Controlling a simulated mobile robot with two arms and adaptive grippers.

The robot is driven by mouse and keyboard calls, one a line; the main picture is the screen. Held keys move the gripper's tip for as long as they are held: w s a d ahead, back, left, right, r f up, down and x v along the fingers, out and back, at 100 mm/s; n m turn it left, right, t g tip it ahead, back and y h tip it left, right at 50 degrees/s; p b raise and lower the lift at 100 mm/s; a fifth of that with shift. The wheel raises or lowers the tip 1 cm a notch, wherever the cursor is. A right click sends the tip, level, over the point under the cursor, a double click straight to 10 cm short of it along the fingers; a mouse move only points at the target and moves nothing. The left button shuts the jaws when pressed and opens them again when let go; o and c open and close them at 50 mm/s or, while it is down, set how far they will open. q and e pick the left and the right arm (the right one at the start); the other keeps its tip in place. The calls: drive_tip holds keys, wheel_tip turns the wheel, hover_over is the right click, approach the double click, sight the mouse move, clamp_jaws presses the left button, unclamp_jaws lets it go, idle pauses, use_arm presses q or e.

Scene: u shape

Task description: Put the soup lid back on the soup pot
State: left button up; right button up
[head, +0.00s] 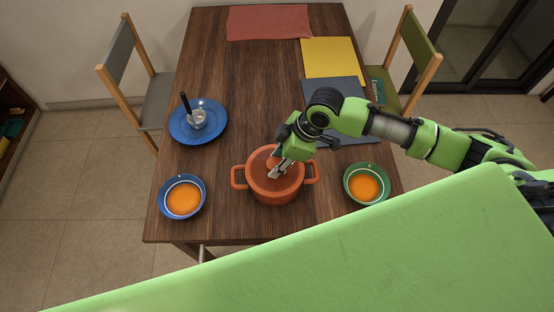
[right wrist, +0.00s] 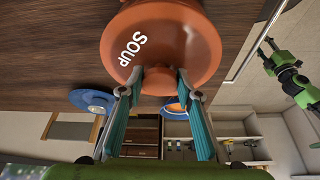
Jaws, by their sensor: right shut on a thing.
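The orange-red soup pot (head: 272,192) stands on the wooden table near its front edge. The round lid (head: 262,164) shows at the pot's mouth; I cannot tell from these views whether it is fully seated. In the right wrist view the lid (right wrist: 185,45) carries white "SOUP" lettering. My right gripper (head: 275,172) is at the lid from above. In the right wrist view its fingers (right wrist: 157,82) are shut on the lid's knob. Part of my left arm shows small at the right of that view; its finger state is unclear.
A blue bowl of orange soup (head: 183,199) stands left of the pot, and a green bowl of soup (head: 366,184) stands right. A blue plate (head: 215,128) with a ladle (head: 190,108) lies at the left. Placemats (head: 330,58) cover the far and right sides.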

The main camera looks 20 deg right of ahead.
drive_tip(key=shift+f, duration=0.45)
idle(0.6)
drive_tip(key=o, duration=1.3)
drive_tip(key=shift+r+p, duration=4.05)
drive_tip(key=shift+p, duration=0.35)
drive_tip(key=shift+f, duration=0.1)
